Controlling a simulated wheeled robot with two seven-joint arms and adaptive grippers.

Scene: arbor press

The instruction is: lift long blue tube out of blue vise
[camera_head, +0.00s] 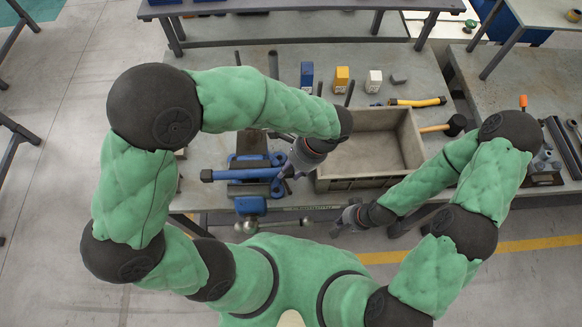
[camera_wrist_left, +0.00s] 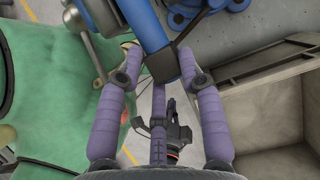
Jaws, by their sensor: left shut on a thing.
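The long blue tube (camera_head: 238,174) has dark ends and lies level across the blue vise (camera_head: 250,205), its left end sticking out past the vise. I cannot tell from above whether it sits down between the jaws or just above them. My left gripper (camera_head: 287,175) is at the tube's right end, shut on it. In the left wrist view the left gripper's purple fingers (camera_wrist_left: 159,62) flank the dark end of the blue tube (camera_wrist_left: 147,30). Part of the vise (camera_wrist_left: 98,15) shows there too. My right gripper (camera_head: 342,228) hangs in front of the bench; its finger opening is unclear.
A grey open bin (camera_head: 405,140) stands right of the vise and looks empty. Blue (camera_head: 307,75), yellow (camera_head: 342,78) and white (camera_head: 374,80) boxes stand behind it. A yellow-handled tool (camera_head: 417,102) and a mallet (camera_head: 450,126) lie nearby. The bench left of the vise is mostly clear.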

